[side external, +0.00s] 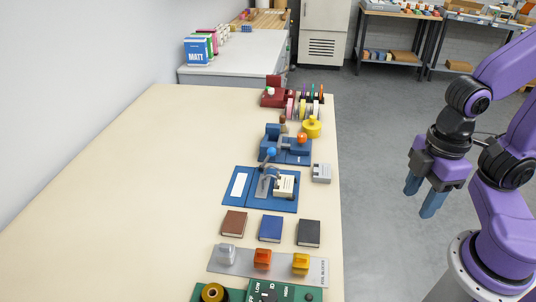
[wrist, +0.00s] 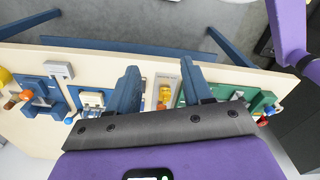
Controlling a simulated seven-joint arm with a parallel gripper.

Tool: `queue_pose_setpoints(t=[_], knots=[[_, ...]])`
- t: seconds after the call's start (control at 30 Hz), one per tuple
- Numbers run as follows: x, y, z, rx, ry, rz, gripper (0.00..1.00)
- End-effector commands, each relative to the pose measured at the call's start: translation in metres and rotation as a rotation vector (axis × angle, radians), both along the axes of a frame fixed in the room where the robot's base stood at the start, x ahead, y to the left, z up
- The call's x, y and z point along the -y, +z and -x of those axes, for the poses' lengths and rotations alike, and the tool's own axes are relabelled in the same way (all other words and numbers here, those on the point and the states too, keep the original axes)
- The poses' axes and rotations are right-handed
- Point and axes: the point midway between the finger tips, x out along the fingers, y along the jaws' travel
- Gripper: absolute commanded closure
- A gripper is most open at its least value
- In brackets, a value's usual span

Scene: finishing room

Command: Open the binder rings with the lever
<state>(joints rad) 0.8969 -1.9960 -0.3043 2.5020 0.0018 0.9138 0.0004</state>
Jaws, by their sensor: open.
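The blue binder (side external: 234,199) lies open on the cream table (side external: 130,180), near its right edge. A small cream block of sheets (side external: 284,186) sits on its right half. A grey lever with a blue ball knob (side external: 271,152) stands up at its middle. In the wrist view the binder (wrist: 90,108) is left of my fingers, with the blue knob (wrist: 68,121) below it. The rings are too small to read as open or shut. My gripper (side external: 422,195) is open and empty, beyond the table's right edge, apart from the binder. Its blue fingers also show in the wrist view (wrist: 158,68).
A blue fixture with an orange knob (side external: 301,138) stands behind the binder, with a grey block (side external: 321,173) beside it. Small books (side external: 270,229) lie in front, then a foil-block plate (side external: 240,265) and a green board (side external: 285,291). The table's left side is clear.

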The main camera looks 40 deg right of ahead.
Motion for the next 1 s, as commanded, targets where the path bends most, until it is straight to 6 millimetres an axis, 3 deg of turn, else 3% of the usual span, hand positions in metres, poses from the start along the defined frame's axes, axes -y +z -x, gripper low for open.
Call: queue_pose_setpoints(t=[0.13, 0.27, 0.43, 0.63, 0.8, 1.0], knots=[[-0.009, 0.004, -0.012, 0.003, -0.006, 0.001, 0.49], [-0.032, 0.013, -0.047, 0.009, -0.020, 0.003, 0.49], [-0.064, 0.023, -0.114, 0.021, -0.042, 0.012, 0.49], [-0.085, 0.026, -0.199, 0.034, -0.065, 0.024, 0.49], [-0.088, 0.021, -0.273, 0.042, -0.087, 0.036, 0.49], [-0.072, 0.007, -0.353, 0.049, -0.114, 0.055, 0.49]])
